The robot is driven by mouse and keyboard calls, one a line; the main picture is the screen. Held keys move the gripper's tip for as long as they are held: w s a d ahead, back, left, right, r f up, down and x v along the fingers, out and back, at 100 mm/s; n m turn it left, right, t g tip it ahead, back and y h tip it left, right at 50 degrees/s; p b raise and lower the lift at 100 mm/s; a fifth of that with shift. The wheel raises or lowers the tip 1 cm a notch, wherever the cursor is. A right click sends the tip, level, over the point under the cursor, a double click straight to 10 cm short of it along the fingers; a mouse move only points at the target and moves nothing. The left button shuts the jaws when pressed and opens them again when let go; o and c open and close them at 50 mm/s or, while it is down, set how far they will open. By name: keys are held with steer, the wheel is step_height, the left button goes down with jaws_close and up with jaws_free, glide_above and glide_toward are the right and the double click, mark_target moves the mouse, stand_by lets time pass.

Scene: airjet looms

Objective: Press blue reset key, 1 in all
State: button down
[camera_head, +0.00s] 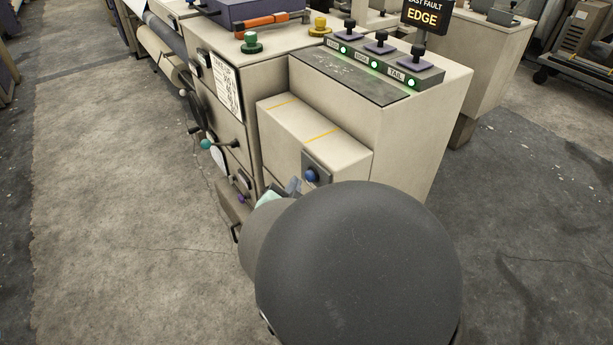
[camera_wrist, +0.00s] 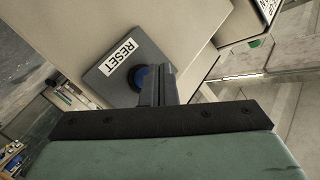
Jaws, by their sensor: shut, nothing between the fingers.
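The blue reset key (camera_head: 311,175) is a round button on a dark square plate (camera_head: 322,160) on the front of the cream machine housing. In the wrist view the blue key (camera_wrist: 138,79) sits beside a white RESET label (camera_wrist: 118,57) on its plate. My gripper (camera_wrist: 159,78) is shut and empty, and its fingers cover the key's right side in that view. In the head view my gripper (camera_head: 294,185) is just left of and slightly below the key, partly hidden by my arm. I cannot tell whether the fingertips touch the key.
A panel with several dark-topped switches and green lights (camera_head: 375,68) is on top of the machine, below a sign reading EDGE (camera_head: 424,16). A green knob (camera_head: 250,42), a yellow knob (camera_head: 320,26) and an orange-handled tool (camera_head: 262,22) are nearby. Open floor lies left.

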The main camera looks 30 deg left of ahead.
steer(key=shift+s+a+p, duration=0.15)
steer(key=shift+s+a, duration=0.25)
steer(key=shift+s, duration=0.35)
steer(key=shift+s+a+p, duration=0.15)
steer(key=shift+s+a, duration=0.25)
steer(key=shift+s, duration=0.3)
steer(key=shift+s+a+p, duration=0.15)
steer(key=shift+s+a, duration=0.25)
steer(key=shift+s, duration=0.35)
